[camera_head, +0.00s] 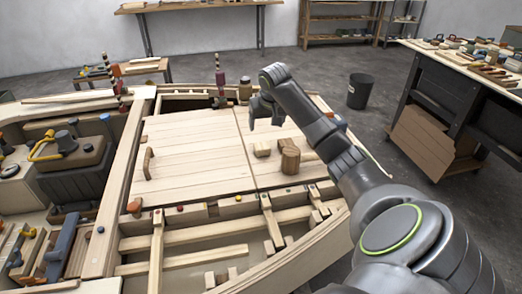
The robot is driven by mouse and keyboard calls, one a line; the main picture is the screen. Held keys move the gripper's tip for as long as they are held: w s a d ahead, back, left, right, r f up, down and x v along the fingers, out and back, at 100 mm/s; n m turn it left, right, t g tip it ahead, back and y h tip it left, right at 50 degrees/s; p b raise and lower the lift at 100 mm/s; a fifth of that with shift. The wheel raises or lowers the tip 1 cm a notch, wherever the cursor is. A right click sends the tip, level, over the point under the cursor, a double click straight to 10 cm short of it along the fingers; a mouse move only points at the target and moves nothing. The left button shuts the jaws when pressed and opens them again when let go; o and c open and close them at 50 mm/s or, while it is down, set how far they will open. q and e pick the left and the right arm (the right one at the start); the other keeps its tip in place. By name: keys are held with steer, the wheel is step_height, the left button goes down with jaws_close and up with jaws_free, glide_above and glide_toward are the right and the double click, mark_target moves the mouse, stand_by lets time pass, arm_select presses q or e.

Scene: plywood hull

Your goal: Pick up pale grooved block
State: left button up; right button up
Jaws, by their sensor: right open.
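A small pale wooden block (262,149) lies on the plank deck, to the right of the seam between the deck panels; its groove is too small to make out. A browner, rounded wooden piece (290,161) stands close to its right. My right gripper (265,122) hangs over the far part of the deck, above and beyond the pale block in the picture. Its fingers point down, open and empty, apart from the block. My left gripper is out of view.
The deck (190,150) is mostly clear, with a wooden handle (148,163) on its left panel. A bottle-like red and dark post (220,85) stands at the far edge. Slatted framing and small blocks lie in front. A loaded workbench (465,60) stands right.

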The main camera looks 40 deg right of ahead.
mark_target(262, 145)
steer(key=x, duration=1.4)
steer(key=shift+a+f, duration=0.1)
steer(key=shift+f, duration=0.05)
steer(key=shift+c, duration=0.2)
steer(key=c, duration=1)
step_height(262, 145, up, 10)
steer(key=shift+r, duration=0.1)
